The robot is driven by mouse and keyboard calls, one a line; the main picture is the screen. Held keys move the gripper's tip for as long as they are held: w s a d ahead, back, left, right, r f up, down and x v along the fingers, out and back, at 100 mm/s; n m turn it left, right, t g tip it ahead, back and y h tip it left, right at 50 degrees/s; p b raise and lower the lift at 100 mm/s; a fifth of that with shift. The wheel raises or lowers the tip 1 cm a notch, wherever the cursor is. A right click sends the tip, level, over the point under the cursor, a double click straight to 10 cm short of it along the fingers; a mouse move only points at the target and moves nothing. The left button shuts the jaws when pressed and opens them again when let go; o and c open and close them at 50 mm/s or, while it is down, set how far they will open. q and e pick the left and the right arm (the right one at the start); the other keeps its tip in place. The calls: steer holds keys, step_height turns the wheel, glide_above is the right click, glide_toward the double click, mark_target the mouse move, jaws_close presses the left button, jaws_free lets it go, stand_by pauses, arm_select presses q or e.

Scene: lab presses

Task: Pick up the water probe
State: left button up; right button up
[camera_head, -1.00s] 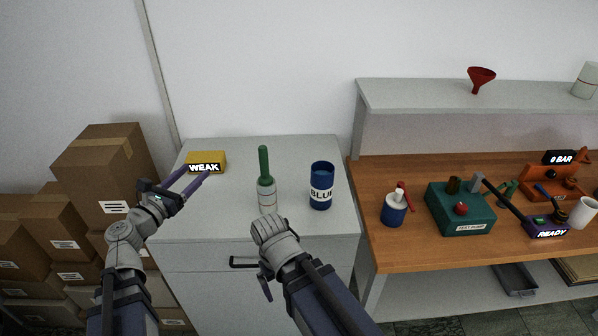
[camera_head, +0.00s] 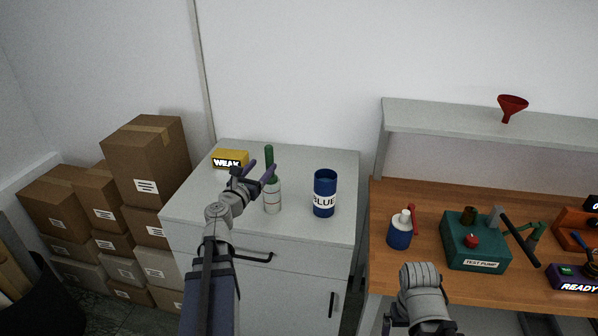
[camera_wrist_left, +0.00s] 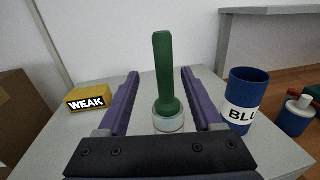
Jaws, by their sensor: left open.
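The object I take for the water probe stands upright on the grey cabinet, with a green handle (camera_head: 269,162) and a pale banded lower part (camera_head: 272,197). My left gripper (camera_head: 262,166) is open and empty beside the handle in the head view. In the left wrist view the green handle (camera_wrist_left: 164,75) shows between the two purple fingers, with a gap on each side.
A yellow box marked WEAK (camera_head: 230,158) sits behind left on the cabinet top (camera_head: 335,155). A blue BLUE cup (camera_head: 325,194) stands to the right. The orange bench (camera_head: 420,200) holds a bottle (camera_head: 399,232) and a green test pump (camera_head: 474,240). Cardboard boxes (camera_head: 148,160) are stacked left.

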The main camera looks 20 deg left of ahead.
arm_select(q)
steer(key=w, duration=0.8)
steer(key=shift+f, duration=0.1)
jaws_close()
stand_by(0.7)
